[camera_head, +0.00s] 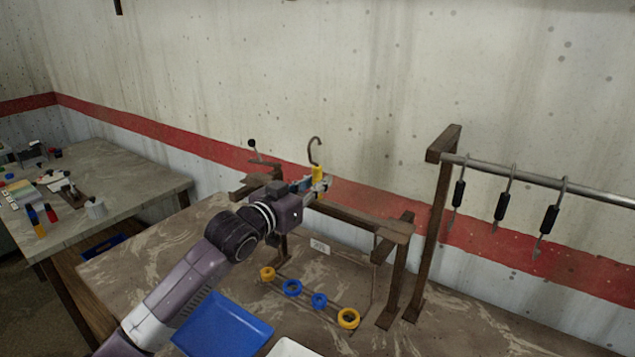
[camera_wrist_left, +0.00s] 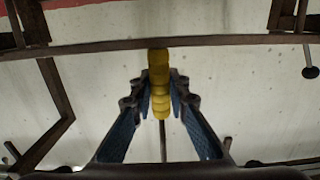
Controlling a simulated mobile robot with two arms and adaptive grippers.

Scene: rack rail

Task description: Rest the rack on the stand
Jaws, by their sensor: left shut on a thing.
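My left gripper (camera_head: 316,187) is shut on a yellow handle (camera_head: 318,173) with a thin dark hook on top. The handle also shows between the blue fingers in the left wrist view (camera_wrist_left: 159,85). It is upright, close to the brown crossbar (camera_head: 352,215) of the wooden stand; I cannot tell whether they touch. Below the crossbar, a thin dark wire frame (camera_head: 372,285) carries yellow and blue rings (camera_head: 293,287) along its lower rod. It looks like the rack, but its link to the held handle is hidden. My right gripper is not in view.
A blue tray (camera_head: 222,325) and part of a white tray lie in front. A side table (camera_head: 135,195) with small items stands at the left.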

